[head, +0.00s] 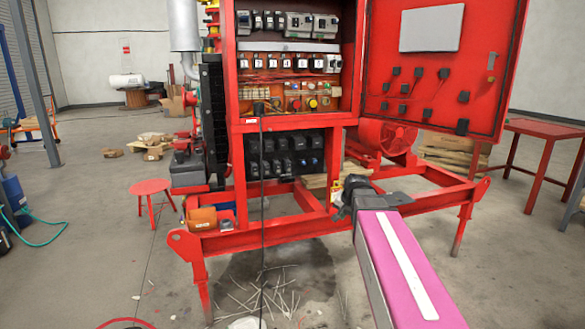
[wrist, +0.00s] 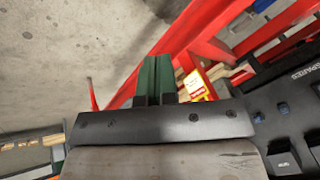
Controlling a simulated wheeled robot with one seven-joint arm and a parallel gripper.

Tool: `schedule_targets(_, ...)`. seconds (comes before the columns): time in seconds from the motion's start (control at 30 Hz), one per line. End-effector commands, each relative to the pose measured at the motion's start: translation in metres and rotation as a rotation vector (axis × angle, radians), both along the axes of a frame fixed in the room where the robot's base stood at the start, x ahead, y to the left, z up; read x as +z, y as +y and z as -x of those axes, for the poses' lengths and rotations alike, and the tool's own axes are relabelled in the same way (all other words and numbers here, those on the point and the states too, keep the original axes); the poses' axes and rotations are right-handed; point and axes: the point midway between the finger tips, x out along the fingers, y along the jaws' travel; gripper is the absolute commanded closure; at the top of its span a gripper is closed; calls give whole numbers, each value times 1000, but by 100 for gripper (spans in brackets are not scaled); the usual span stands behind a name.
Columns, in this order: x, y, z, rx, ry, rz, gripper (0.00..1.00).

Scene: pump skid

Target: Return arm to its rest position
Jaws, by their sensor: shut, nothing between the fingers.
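My gripper (wrist: 156,76) shows in the wrist view as two green fingers pressed together, shut with nothing between them. In the head view my gripper (head: 344,200) is a small dark shape at the far end of my magenta arm, in front of the red skid frame (head: 430,207). The frame also shows as red beams in the wrist view (wrist: 205,50). Part of the gripper is hidden by my own wrist in the head view, and I cannot tell the exact gap between it and the frame.
A red stool (head: 150,187) stands left, and a red table (head: 545,130) right. Thin sticks (head: 262,298) litter the floor.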

Motion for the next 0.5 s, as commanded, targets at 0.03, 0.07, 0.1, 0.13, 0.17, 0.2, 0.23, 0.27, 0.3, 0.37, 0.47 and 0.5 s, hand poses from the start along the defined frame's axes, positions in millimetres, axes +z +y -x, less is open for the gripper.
schedule_targets(0.03,-21,1,17,29,34,22,100)
schedule_targets(0.07,-32,2,25,47,50,37,100)
schedule_targets(0.1,-46,2,35,72,76,54,100)
schedule_targets(0.13,-56,3,43,91,93,68,100)
schedule_targets(0.17,-66,3,51,109,111,81,100)
schedule_targets(0.2,-79,3,62,136,135,98,100)
schedule_targets(0.23,-89,4,70,155,153,109,100)
schedule_targets(0.27,-98,4,79,174,171,122,100)
schedule_targets(0.3,-110,4,91,201,196,138,100)
schedule_targets(0.37,-127,4,108,241,232,159,100)
schedule_targets(0.47,-152,4,136,304,289,191,100)
schedule_targets(0.5,-160,4,146,327,309,203,100)
